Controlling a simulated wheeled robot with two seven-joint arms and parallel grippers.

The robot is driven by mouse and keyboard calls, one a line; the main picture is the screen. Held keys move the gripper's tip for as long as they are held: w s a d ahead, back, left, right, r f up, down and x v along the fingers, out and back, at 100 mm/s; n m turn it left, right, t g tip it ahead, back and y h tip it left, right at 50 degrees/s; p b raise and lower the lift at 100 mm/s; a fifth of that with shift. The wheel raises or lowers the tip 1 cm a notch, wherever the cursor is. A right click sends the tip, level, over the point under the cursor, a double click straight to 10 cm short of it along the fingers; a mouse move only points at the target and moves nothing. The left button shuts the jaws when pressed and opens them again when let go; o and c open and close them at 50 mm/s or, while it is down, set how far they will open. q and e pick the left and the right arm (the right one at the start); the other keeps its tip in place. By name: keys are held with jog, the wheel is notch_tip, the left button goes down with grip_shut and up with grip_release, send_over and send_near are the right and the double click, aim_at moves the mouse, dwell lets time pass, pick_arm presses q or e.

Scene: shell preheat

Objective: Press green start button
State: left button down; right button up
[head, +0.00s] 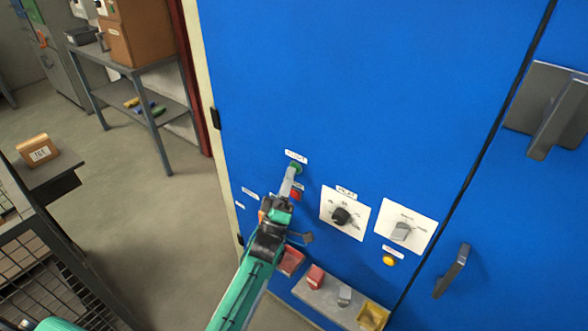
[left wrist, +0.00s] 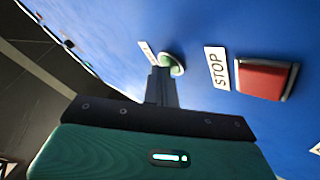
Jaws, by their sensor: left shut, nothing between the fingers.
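The green start button (head: 296,167) sits on the blue cabinet front (head: 370,90), under a small white label. My left gripper (head: 291,172) is shut and empty, with its fingertips at the green button. In the left wrist view the fingertips (left wrist: 160,72) overlap the lower left edge of the green button (left wrist: 174,64). They look to be touching it or very close; I cannot tell whether it is pushed in. The red stop button (head: 296,195) is just below, partly behind the gripper; it also shows in the left wrist view (left wrist: 265,79). My right gripper is not in view.
A black knob (head: 341,216), a grey switch (head: 401,231) and a yellow button (head: 389,261) are to the right on the cabinet. A grey ledge (head: 325,299) with small blocks is below. A shelf table (head: 130,75) stands at the left back.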

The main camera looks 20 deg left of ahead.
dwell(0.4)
pick_arm(q)
jog(key=shift+s+a+p, duration=0.25)
jog(key=shift+s+p, duration=0.1)
jog(key=shift+s, duration=0.4)
jog(key=shift+s, duration=0.1)
jog(key=s, duration=0.1)
jog(key=s+a+p, duration=0.1)
jog(key=s, duration=0.2)
jog(key=shift+s+a+p, duration=0.25)
jog(key=shift+a+p, duration=0.1)
jog(key=shift+p, duration=0.05)
dwell(0.4)
